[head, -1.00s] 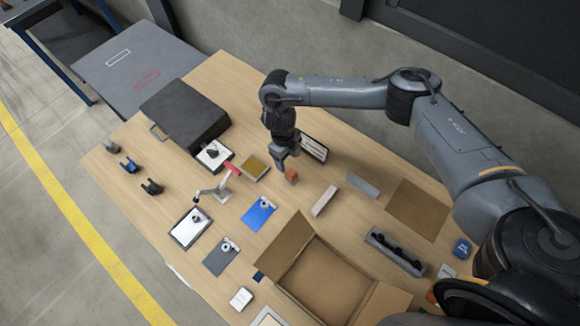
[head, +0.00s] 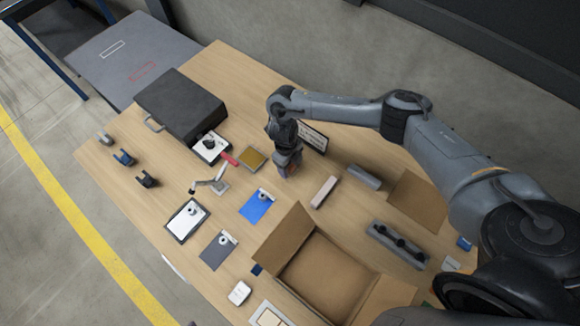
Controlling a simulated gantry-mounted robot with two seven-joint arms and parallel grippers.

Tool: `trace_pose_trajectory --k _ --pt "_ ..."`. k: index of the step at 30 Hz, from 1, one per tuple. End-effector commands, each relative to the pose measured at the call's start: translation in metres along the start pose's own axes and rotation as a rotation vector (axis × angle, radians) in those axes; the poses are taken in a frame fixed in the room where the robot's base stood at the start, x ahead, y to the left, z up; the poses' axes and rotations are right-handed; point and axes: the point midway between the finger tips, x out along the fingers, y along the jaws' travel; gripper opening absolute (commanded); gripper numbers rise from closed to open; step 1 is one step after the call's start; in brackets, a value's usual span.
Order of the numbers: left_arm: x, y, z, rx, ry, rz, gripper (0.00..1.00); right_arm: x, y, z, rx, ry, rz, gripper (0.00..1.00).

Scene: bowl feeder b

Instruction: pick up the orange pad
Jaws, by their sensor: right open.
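The orange pad (head: 292,169) is a small orange-brown block on the wooden table, near the middle of the head view. Only a sliver of it shows, as my right gripper mostly covers it. My right gripper (head: 287,170) points down right at the pad, with its fingers low by the table. The gripper is open. I cannot tell whether its fingers touch the pad. My left gripper is not in view.
A dark framed panel (head: 313,138) stands close behind the gripper. An open cardboard box (head: 284,237) and a black case (head: 182,104) take up room.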

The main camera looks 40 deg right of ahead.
Motion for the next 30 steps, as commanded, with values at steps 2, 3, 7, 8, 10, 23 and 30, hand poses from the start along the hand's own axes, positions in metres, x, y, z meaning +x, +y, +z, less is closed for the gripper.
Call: trace_pose_trajectory --k 2,3,7,8,10,23,30 --pt "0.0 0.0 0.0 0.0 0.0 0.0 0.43 0.0 0.0 0.0 0.0 -0.001 0.0 0.66" --pt "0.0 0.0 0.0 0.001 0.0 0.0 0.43 0.0 0.0 0.0 0.0 -0.001 0.0 0.66" --pt "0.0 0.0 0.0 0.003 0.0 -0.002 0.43 0.0 0.0 0.0 0.0 -0.001 0.0 0.55" --pt "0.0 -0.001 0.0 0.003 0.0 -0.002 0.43 0.0 0.0 0.0 0.0 -0.001 0.0 0.51" --pt "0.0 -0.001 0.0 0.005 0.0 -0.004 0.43 -0.001 0.0 0.0 0.0 -0.001 0.0 0.4" --pt "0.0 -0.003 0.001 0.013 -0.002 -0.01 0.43 -0.001 0.0 0.0 0.0 -0.001 0.0 0.09" --pt "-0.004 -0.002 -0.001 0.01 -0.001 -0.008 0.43 -0.011 0.0 0.0 0.0 -0.003 0.0 0.08"
